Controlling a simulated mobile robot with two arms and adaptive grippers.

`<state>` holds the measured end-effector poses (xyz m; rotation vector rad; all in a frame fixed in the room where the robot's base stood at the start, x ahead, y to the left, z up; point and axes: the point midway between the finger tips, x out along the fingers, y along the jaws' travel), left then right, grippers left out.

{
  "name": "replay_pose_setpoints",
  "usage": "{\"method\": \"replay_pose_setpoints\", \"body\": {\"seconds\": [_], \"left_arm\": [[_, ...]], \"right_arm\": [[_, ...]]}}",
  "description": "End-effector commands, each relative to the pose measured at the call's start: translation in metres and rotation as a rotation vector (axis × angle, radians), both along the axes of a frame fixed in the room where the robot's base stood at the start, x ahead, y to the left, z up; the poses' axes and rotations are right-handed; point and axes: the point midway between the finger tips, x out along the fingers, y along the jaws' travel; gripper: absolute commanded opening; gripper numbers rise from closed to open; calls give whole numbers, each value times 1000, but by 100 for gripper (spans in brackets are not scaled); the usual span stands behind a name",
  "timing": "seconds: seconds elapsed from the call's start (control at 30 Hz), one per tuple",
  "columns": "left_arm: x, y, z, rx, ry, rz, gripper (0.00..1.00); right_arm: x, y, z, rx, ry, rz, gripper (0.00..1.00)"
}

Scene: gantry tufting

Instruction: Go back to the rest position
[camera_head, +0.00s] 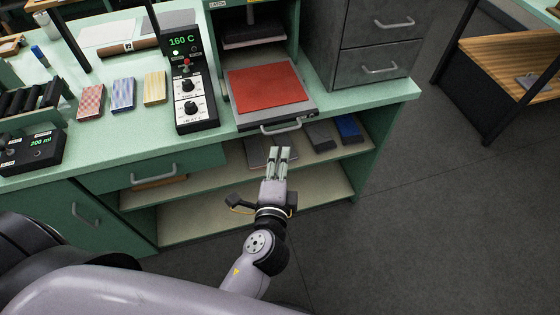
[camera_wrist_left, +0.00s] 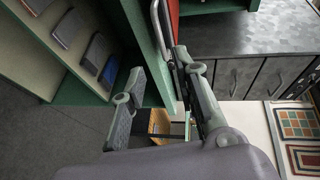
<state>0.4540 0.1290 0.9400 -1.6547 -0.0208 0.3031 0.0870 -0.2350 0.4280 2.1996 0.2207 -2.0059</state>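My left gripper (camera_head: 279,151) is in front of the green workbench, just below the grey handle (camera_head: 282,126) of the press drawer. Its two fingers point toward the bench and stand apart with nothing between them. In the left wrist view the fingers (camera_wrist_left: 160,64) are spread on either side of a gap, and the right-hand finger appears close to the handle; I cannot tell whether it touches. A red sheet (camera_head: 268,86) lies flat on the pulled-out press plate. My right gripper is in neither view.
The green bench top (camera_head: 130,128) carries a control box (camera_head: 188,75) reading 160 C and several coloured blocks. Below are open shelves (camera_head: 320,181) with dark and blue pieces. A grey drawer cabinet (camera_head: 375,62) stands behind right. The floor (camera_head: 460,200) at right is clear.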

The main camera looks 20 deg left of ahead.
Motion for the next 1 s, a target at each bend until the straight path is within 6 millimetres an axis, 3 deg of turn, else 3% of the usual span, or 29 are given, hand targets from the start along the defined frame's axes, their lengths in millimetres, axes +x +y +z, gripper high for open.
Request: {"method": "replay_pose_setpoints", "body": {"seconds": [0.37,0.47,0.57,0.77,0.87,1.0], "left_arm": [[0,0,-2,-1,4,-2,28],[0,-5,-21,-23,36,-17,28],[-4,-15,-68,-82,116,-46,28],[-41,-29,-210,-296,382,-63,28],[-75,-24,-279,-412,520,-21,28],[-136,-5,-366,-579,704,100,28]], "right_arm": [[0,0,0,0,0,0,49],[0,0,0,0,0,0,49],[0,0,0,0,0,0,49],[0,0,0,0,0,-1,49],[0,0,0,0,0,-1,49],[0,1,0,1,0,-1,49]]}}
